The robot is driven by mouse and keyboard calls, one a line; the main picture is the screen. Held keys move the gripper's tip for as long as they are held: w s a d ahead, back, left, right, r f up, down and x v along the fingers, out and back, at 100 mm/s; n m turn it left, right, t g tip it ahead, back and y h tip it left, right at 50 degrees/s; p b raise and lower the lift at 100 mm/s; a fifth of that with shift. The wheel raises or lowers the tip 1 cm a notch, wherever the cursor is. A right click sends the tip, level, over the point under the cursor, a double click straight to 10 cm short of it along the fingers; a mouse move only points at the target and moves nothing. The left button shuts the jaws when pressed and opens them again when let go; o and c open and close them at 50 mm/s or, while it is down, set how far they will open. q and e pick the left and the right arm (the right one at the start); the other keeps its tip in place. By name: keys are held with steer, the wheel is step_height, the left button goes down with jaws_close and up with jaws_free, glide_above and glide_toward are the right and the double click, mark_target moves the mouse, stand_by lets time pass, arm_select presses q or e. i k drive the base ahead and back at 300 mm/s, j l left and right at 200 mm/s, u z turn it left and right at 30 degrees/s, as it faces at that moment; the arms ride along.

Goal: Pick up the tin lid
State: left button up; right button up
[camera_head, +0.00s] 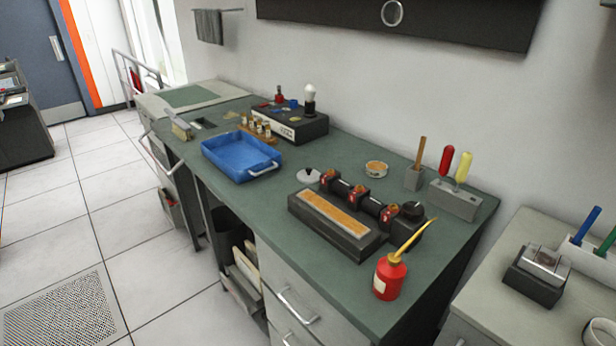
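A small round pale-grey disc (307,176), which looks like the tin lid, lies on the green bench top (270,205). It is right of the blue tray and just behind the long block with an orange-brown top. A dark spot shows on it, too small to make out. A shallow round tin (376,168) with orange-brown contents stands farther back to the right, apart from the disc. Neither of my grippers is in view.
The blue tray (216,157) stands left of the disc. The long block (330,212) and a row of dark cylinders (357,195) are close on its right. A red oil can (388,278) stands near the front edge. Bare bench lies between tray and block.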

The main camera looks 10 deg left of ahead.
mark_target(308, 176)
steer(key=z, duration=0.4)
steer(key=j+z, duration=0.85)
steer(key=k+j+z, duration=0.15)
steer(key=j, duration=0.2)
steer(key=k+j+z, duration=0.15)
steer(key=j, duration=0.2)
